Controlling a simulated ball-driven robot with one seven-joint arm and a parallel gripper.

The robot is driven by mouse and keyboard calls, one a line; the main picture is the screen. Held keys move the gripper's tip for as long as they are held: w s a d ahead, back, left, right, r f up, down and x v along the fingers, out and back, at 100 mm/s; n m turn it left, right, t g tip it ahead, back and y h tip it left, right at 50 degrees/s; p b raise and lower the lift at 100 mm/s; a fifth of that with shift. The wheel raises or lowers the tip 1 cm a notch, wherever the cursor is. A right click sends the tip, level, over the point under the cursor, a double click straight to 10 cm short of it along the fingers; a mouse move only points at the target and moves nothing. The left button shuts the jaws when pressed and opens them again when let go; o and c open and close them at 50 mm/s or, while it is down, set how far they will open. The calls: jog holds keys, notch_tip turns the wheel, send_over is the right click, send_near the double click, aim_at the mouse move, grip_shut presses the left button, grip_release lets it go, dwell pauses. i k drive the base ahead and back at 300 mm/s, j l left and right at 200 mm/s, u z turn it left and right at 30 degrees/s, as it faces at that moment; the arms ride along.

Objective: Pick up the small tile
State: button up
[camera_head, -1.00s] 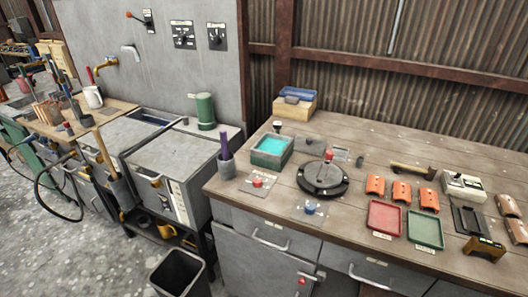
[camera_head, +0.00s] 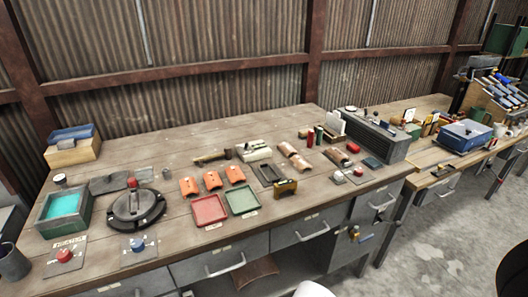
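Several small curved roof tiles lie on the workbench. Three orange ones are in a row: the left tile (camera_head: 189,187), the middle tile (camera_head: 212,180) and the right tile (camera_head: 235,174). Paler brown tiles lie further right, among them one tile (camera_head: 287,149), another tile (camera_head: 299,162) and a third tile (camera_head: 336,157). I cannot tell which one is the small tile. A larger brown curved piece (camera_head: 255,273) shows low under the bench front. My gripper is not in view.
A red tray (camera_head: 209,211) and a green tray (camera_head: 242,200) sit before the orange tiles. A round black turntable (camera_head: 137,208) and a teal-filled basin (camera_head: 63,212) stand left. A grey box (camera_head: 364,134) stands right. Concrete floor (camera_head: 430,250) is open at lower right.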

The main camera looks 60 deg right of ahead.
aim_at(335, 153)
jog(key=z, duration=0.4)
jog(key=l+z, duration=0.1)
jog(key=z, duration=0.75)
jog(key=i+z, duration=0.1)
jog(key=z, duration=0.3)
